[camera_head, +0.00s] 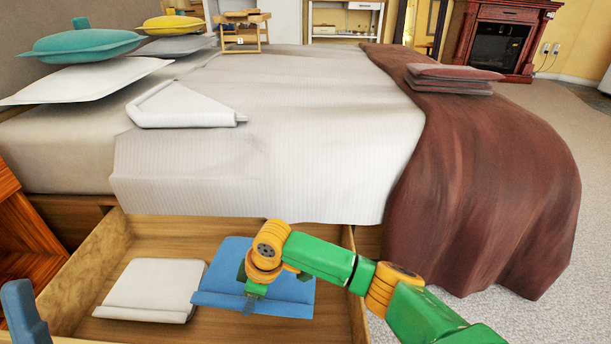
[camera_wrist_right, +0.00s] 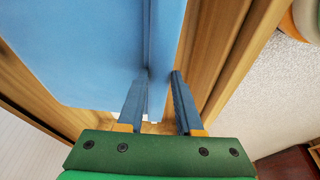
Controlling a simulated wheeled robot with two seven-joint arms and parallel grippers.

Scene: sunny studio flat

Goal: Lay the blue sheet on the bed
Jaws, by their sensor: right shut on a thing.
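The blue sheet (camera_head: 232,262) lies folded in the open under-bed drawer (camera_head: 85,266), beside a folded white sheet (camera_head: 155,283). My right gripper (camera_head: 249,304) reaches down over the drawer and is shut on the blue sheet's near edge. The right wrist view shows the blue sheet (camera_wrist_right: 80,50) with its edge between the fingers (camera_wrist_right: 156,100). Part of the blue sheet is hidden behind my right arm. The bed (camera_head: 270,150) stands above and behind the drawer. A blue-grey part of my left gripper (camera_head: 24,315) shows at the lower left; its jaws cannot be made out.
On the bed are a folded white cloth (camera_head: 180,107), a brown blanket (camera_head: 490,170) with folded brown cloths (camera_head: 450,80), and teal (camera_head: 85,44) and yellow (camera_head: 168,26) cushions. A wooden cabinet (camera_head: 25,235) stands left of the drawer. Carpet (camera_head: 560,115) lies open at right.

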